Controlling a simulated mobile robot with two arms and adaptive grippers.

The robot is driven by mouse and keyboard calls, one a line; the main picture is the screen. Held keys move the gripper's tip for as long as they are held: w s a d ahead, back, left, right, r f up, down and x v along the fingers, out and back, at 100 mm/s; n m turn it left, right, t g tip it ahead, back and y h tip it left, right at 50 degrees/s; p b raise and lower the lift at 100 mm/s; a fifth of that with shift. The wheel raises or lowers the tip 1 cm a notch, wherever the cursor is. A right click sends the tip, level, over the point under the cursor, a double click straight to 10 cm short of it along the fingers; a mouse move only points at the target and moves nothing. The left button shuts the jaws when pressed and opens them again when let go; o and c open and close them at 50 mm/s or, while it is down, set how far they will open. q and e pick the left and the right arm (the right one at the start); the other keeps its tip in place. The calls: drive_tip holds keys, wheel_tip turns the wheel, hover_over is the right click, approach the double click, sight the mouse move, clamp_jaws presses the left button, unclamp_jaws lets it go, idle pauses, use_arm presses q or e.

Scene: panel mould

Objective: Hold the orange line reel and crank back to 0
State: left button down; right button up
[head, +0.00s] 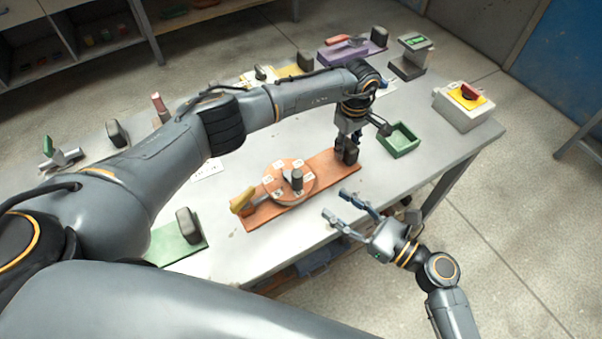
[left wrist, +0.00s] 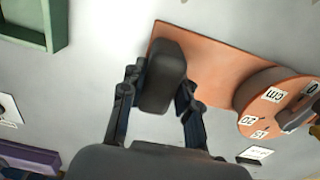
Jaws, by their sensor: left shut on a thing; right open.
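The orange line reel has a round drum (head: 277,183) on an orange base board (head: 328,172). Its face carries white labels. In the left wrist view the drum (left wrist: 262,100) shows labels such as "cm", 20, 15 and 0. A grey crank with a knob (head: 297,179) sits on the drum. A yellow piece (head: 242,201) is at the board's left end. My left gripper (head: 347,148) is shut on the dark grip block (left wrist: 166,72) at the board's right end. My right gripper (head: 337,204) is open and empty, right of the reel near the table's front edge.
A green tray (head: 399,141) and a box with a red switch (head: 466,96) lie to the right. Purple (head: 345,54), yellow and green (head: 172,244) boards with dark blocks stand around the table. My left arm crosses above the table. The front right of the table is bare.

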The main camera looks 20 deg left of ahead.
use_arm(q)
drive_tip(key=c, duration=0.9)
unclamp_jaws()
